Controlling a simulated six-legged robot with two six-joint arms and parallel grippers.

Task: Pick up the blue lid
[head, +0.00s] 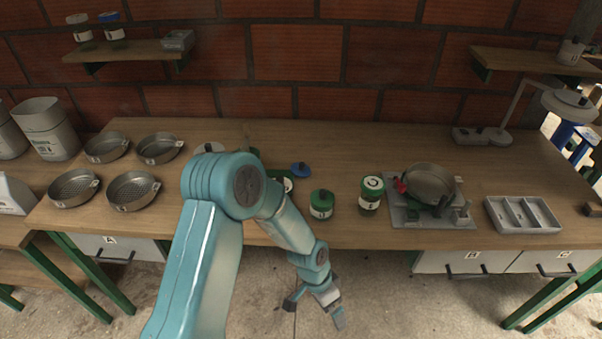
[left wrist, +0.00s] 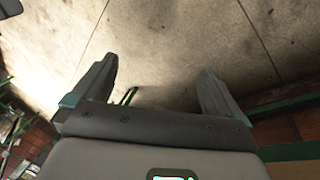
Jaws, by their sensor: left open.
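A small blue lid (head: 301,170) with a knob lies on the wooden workbench in the head view, behind the green-lidded jars. My left gripper (head: 314,314) hangs in front of the bench, below its front edge and apart from the lid. Its fingers are spread and empty. The left wrist view shows the open fingers (left wrist: 160,72) over bare concrete floor, with no lid between them. My right gripper is not in view.
A green jar (head: 321,204) and another jar (head: 370,193) stand near the bench's front edge, close to the lid. My left arm hides part of the bench. A scale with a pan (head: 431,184) and a grey divided tray (head: 523,215) are to the right. Metal sieves (head: 134,190) are left.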

